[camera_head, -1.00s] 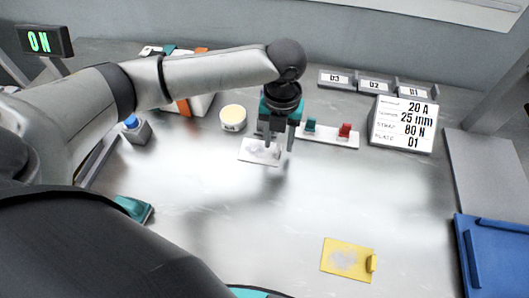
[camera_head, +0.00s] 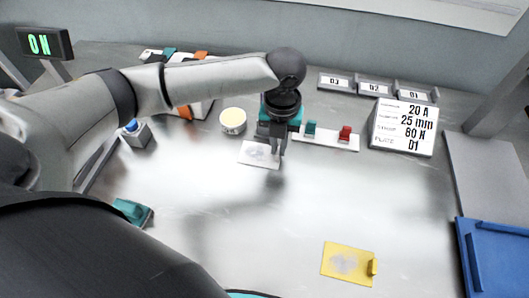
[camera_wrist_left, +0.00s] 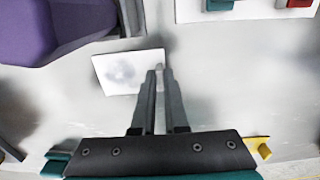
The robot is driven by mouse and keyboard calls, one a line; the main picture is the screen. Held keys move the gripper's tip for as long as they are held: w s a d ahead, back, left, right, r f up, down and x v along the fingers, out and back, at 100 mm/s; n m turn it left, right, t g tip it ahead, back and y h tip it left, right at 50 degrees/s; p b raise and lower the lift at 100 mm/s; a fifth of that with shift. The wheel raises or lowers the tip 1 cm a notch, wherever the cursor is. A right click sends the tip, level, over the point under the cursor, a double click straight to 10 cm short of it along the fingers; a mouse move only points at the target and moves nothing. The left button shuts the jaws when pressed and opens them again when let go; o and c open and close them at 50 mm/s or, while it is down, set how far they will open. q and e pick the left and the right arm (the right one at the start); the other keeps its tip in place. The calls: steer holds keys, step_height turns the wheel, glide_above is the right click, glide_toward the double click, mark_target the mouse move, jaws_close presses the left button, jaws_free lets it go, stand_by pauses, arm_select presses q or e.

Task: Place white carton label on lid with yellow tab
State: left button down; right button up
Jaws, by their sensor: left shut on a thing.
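A flat white card (camera_head: 259,154) with a grey smudge lies on the metal table in the middle of the head view; it also shows in the left wrist view (camera_wrist_left: 126,72). My left gripper (camera_head: 278,151) is at its right edge, pointing down. In the left wrist view the fingers (camera_wrist_left: 160,72) are shut together on a small piece at that edge, mostly hidden between the tips. A yellow plate (camera_head: 345,262) with a grey smudge and a raised yellow tab (camera_head: 374,267) lies at the front right, apart from the gripper. My right gripper is not in view.
A cream round tub (camera_head: 233,120) stands behind the card. A white strip (camera_head: 335,141) with teal and red blocks lies just right of the gripper. A sign (camera_head: 403,126) stands at back right, a blue tray (camera_head: 490,255) at far right. The table between card and yellow plate is clear.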

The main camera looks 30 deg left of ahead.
arm_select(q)
steer(key=shift+r, duration=0.15)
step_height(320, 180, up, 20)
steer(key=p, duration=0.5)
steer(key=s+n, duration=0.1)
steer(key=n, duration=1)
steer(key=s+n, duration=0.2)
steer(key=n, duration=0.9)
steer(key=s+n, duration=0.2)
steer(key=n, duration=0.9)
steer(key=shift+a, duration=0.35)
steer(key=shift+s, duration=0.1)
